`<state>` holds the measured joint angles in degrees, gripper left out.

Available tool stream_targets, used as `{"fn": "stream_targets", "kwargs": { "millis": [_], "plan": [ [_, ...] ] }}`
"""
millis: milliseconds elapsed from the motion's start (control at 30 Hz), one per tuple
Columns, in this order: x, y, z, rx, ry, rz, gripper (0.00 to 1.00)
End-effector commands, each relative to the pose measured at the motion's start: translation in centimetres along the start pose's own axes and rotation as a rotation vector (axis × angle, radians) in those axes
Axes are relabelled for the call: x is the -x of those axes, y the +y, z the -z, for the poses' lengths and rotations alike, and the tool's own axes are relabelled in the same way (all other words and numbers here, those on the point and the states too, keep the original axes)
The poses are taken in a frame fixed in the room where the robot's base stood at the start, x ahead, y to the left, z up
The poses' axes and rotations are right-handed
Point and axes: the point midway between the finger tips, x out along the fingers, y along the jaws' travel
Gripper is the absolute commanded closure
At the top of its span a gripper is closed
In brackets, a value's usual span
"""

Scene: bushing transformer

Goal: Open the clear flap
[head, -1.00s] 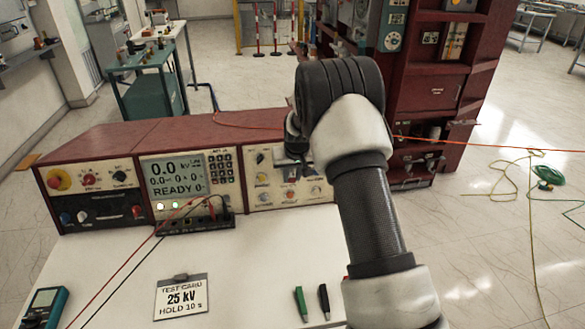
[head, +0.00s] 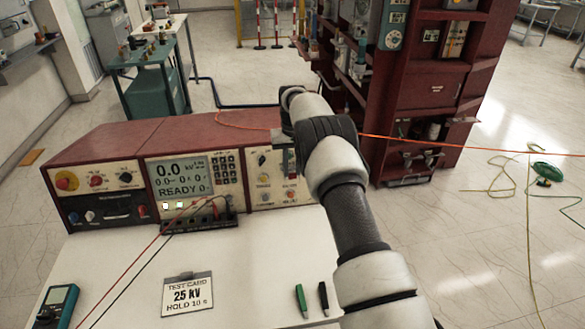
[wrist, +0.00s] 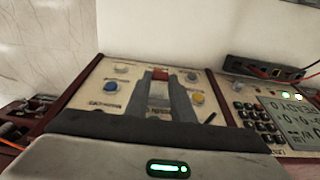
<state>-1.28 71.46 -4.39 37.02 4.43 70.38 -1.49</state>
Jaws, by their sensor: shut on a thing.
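The clear flap (wrist: 158,91) shows in the wrist view as a pale, see-through piece with red at its far end, on the cream control panel (wrist: 115,85). My gripper (wrist: 161,77) is shut on it, with a grey finger on each side. How far the flap is tilted is hard to tell. In the head view the same panel (head: 263,192) is the right-hand one of the red console, and my arm comes over it from the right. The flap and fingertips are mostly hidden there by my wrist.
The panel's knobs (wrist: 195,99) sit close around the fingers. The display (head: 180,177) reads 0.0 kV and READY. Red and dark leads run across the white bench (head: 250,260). A test card (head: 187,294), two pens (head: 301,300) and a meter (head: 57,305) lie on it.

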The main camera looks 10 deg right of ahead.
Motion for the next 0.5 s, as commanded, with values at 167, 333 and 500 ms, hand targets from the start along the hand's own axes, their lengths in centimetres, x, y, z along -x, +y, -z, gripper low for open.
{"fn": "stream_targets", "kwargs": {
  "millis": [167, 333, 500],
  "plan": [
    [-0.18, 0.02, -0.04, 0.0, -0.009, 0.0, 1.0],
    [-0.2, 0.01, -0.06, 0.0, -0.01, 0.0, 1.0],
    [-0.22, 0.01, -0.07, 0.0, -0.01, 0.0, 0.73]
  ]
}}
